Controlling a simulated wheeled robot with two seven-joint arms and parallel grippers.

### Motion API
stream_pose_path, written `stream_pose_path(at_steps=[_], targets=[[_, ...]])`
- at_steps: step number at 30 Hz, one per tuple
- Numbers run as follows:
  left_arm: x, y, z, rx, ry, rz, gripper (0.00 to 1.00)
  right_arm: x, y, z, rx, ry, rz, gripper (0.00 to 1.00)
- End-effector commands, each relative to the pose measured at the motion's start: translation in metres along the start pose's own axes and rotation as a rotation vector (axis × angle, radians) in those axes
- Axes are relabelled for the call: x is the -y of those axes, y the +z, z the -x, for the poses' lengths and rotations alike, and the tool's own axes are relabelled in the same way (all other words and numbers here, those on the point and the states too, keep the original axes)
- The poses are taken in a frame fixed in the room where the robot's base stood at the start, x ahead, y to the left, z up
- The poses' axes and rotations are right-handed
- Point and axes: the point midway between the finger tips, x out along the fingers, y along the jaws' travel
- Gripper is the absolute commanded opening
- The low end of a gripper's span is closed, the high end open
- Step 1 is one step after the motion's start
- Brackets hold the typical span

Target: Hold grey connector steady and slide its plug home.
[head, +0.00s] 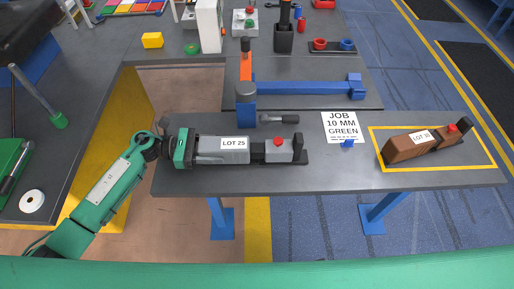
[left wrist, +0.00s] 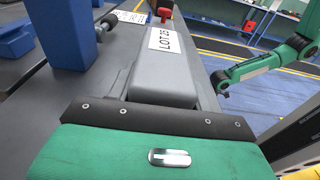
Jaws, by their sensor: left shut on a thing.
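The grey connector (head: 222,156), labelled LOT 25, lies along the front table. My left gripper (head: 190,148) is shut on its left end; the grey body also runs away from the gripper in the left wrist view (left wrist: 165,78). Its grey plug (head: 279,151), with a red button on top, is in line to the right. A dark section sits between body and plug; I cannot tell how deep the plug is seated. In the left wrist view a green arm, likely my right one, shows at the right; its gripper end (left wrist: 222,86) is too small to read.
A brown connector (head: 405,149), labelled LOT 10, lies inside a yellow outline at the right. A job sign (head: 341,125) reads 10 MM GREEN. A dark cylindrical tool (head: 279,119) and a blue stand (head: 300,88) are behind the connector. The table's front strip is clear.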

Motion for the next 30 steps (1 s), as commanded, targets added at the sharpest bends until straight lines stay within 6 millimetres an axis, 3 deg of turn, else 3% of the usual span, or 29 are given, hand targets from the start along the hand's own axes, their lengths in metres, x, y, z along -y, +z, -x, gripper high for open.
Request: stream_pose_path(at_steps=[30], targets=[[0.001, -0.005, -0.001, -0.002, -0.001, 0.002, 0.16, 0.0, 0.002, -0.011, 0.0, 0.0, 0.0, 0.56]])
